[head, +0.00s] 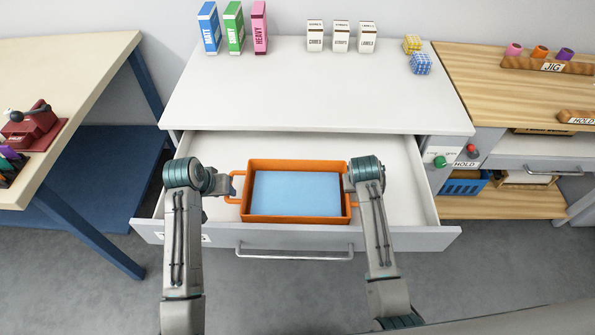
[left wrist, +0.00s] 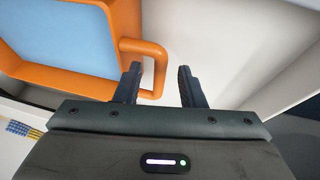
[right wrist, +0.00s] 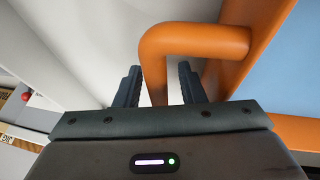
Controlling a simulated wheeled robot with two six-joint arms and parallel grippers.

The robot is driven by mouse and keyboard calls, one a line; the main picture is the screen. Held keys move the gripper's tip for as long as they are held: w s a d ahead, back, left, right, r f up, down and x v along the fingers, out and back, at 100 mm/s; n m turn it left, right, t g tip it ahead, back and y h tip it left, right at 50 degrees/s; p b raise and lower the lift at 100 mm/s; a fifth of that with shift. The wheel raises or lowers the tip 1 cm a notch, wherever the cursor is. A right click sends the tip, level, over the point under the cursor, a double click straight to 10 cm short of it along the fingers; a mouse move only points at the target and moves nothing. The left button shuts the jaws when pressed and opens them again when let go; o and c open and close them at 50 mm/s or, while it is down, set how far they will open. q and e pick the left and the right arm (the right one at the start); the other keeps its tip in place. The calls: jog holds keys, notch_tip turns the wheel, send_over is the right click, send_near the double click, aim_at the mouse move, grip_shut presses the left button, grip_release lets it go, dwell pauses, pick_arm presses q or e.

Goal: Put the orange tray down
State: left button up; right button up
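The orange tray (head: 297,219), with a light blue inside, is level within the open drawer (head: 408,200) and seems to rest there; its underside is hidden. My left gripper (head: 233,187) is at the tray's left handle. In the left wrist view its fingers (left wrist: 159,88) stand apart, with the outer bar of the left handle (left wrist: 160,63) between them. My right gripper (head: 347,187) is at the right side. In the right wrist view its fingers (right wrist: 157,88) are apart, with the right handle (right wrist: 153,60) bar between them and gaps beside it.
The white worktop (head: 310,95) above the drawer is clear in front; boxes (head: 340,36) and patterned cubes (head: 420,63) stand at its back. A beige table (head: 60,70) with a red device (head: 32,125) is left. A wooden bench (head: 500,85) is right.

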pick_arm(q)
jog(key=v, duration=0.6)
pick_arm(e)
jog(key=v, duration=1.2)
pick_arm(q)
jog(key=shift+s, duration=0.1)
pick_arm(e)
jog(key=shift+a+f, duration=0.1)
